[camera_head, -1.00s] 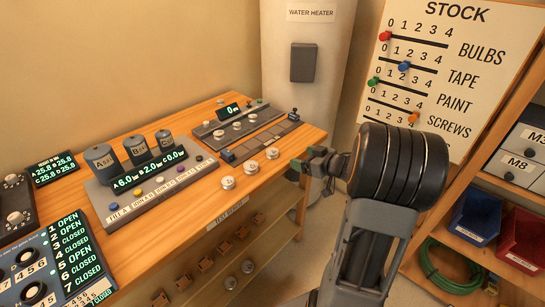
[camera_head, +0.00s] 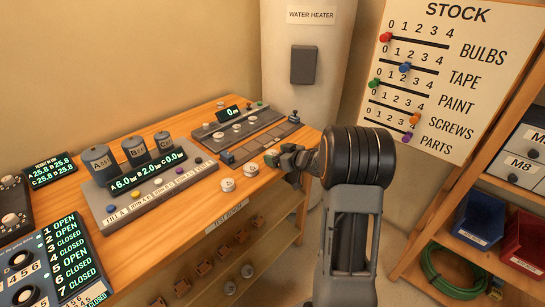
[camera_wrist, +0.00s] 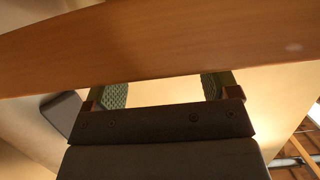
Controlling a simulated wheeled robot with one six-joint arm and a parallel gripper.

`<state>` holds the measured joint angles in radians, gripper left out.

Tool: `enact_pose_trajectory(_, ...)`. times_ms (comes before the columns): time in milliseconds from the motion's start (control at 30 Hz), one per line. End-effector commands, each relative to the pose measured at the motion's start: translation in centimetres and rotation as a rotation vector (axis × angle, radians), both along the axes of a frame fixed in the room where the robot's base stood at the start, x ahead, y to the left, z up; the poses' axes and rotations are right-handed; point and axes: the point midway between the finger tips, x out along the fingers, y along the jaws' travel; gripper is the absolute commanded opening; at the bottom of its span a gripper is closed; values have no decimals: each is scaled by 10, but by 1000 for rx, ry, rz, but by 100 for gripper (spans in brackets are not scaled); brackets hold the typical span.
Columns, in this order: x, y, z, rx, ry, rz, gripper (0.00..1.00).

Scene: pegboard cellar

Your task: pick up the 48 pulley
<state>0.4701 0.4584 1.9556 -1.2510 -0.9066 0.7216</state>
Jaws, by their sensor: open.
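Two small silvery discs with marked tops, a nearer one (camera_head: 228,184) and a farther one (camera_head: 251,169), stand on the wooden bench near its front edge. Their markings are too small to read, so I cannot tell which is the 48 pulley. My gripper (camera_head: 273,159) is at the bench's front edge, just right of the farther disc, and hides the spot beyond it. In the wrist view my gripper (camera_wrist: 163,90) is open with nothing seen between its fingers. A wooden band crosses there and covers the fingertips.
The bench (camera_head: 175,222) carries a console with three grey canisters (camera_head: 136,152) and a long panel with knobs (camera_head: 238,128). Below its front edge is a row of brown parts (camera_head: 205,265). A shelf (camera_head: 440,225) with bins stands right.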

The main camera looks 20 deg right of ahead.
Motion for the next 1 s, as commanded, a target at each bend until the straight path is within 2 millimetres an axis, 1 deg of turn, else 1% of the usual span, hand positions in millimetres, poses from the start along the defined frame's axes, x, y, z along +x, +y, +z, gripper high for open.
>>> enact_pose_trajectory(33, 4, 2, -2, 0, 0, 1, 81)
enact_pose_trajectory(133, 8, 4, -3, 1, 0, 0, 81)
enact_pose_trajectory(367, 9, 4, -3, 1, 0, 0, 81)
enact_pose_trajectory(900, 8, 4, -3, 1, 0, 0, 30)
enact_pose_trajectory(967, 9, 4, -3, 0, -1, 0, 26)
enact_pose_trajectory(1000, 9, 4, -3, 0, -1, 0, 26)
